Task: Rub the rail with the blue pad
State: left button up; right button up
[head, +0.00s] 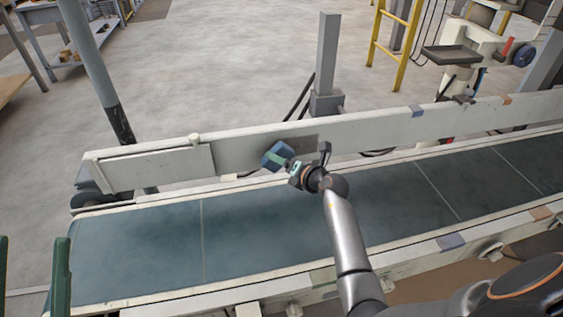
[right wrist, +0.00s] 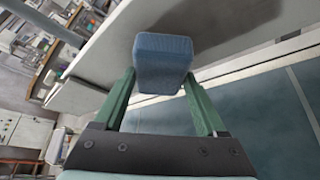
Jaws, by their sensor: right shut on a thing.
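The blue pad (head: 276,155) is held in my right gripper (head: 284,161), against or just in front of the rail's near face; I cannot tell whether they touch. In the right wrist view the pad (right wrist: 162,62) sits between the two green fingers (right wrist: 160,82). The rail (head: 380,129) is a long pale board along the conveyor's far side. A darker grey patch (head: 235,152) lies on its face around and behind the pad. My left gripper (head: 33,262) is at the bottom left corner, its green fingers apart and empty.
The teal conveyor belt (head: 150,240) lies below the rail and is clear. A grey post (head: 326,60) stands behind the rail, and a slanted pole (head: 95,70) at the left. A machine with a dark tray (head: 450,54) stands at the back right.

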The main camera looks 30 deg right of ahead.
jog(key=shift+w+d, duration=0.25)
jog(key=shift+w, duration=0.55)
